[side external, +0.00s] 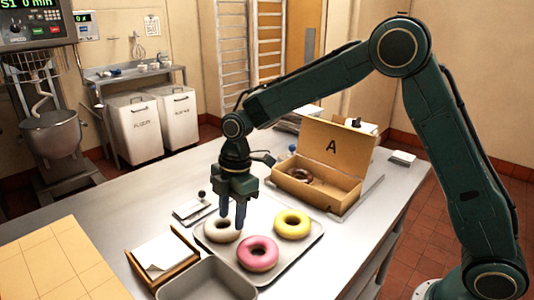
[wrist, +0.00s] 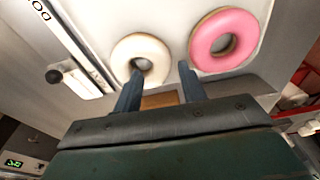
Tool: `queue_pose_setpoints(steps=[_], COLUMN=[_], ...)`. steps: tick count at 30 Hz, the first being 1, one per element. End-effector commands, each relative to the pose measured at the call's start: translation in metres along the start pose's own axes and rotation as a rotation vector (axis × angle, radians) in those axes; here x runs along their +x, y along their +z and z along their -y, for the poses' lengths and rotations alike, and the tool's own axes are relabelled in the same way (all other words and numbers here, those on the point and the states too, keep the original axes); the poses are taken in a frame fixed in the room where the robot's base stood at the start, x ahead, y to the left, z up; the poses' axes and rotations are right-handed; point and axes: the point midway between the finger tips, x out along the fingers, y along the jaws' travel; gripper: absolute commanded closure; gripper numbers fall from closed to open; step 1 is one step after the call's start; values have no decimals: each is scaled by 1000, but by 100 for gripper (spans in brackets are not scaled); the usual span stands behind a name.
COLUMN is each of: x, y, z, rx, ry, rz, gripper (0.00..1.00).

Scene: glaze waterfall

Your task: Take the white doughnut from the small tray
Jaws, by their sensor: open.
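The white doughnut (side external: 221,231) lies on the small tray (side external: 262,272) at its left end. It also shows in the wrist view (wrist: 131,50), just beyond the fingers. My gripper (side external: 232,220) is open and points down over the white doughnut, with one finger in front of it in the side view. In the wrist view my gripper (wrist: 158,82) has its two fingers apart, with nothing held between them. I cannot tell whether a finger touches the doughnut. A pink doughnut (side external: 258,243) and a yellow doughnut (side external: 292,217) lie on the same tray.
An open cardboard box marked A (side external: 338,196) holds a dark doughnut (side external: 299,176) behind the tray. A grey bin (side external: 205,281) and a napkin holder (side external: 158,262) stand in front. A scraper-like tool (side external: 192,211) lies left of the tray.

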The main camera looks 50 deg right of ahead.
Motion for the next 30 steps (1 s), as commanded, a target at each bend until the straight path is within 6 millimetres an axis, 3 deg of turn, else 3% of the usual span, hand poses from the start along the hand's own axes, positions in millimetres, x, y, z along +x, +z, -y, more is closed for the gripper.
queue_pose_setpoints(steps=[10, 27, 30], x=[37, 40, 40], y=[0, 0, 0], z=[1, 1, 1], rx=[0, -1, -1], ry=[-2, 0, 0], rz=[2, 2, 2], gripper=[59, 59, 77])
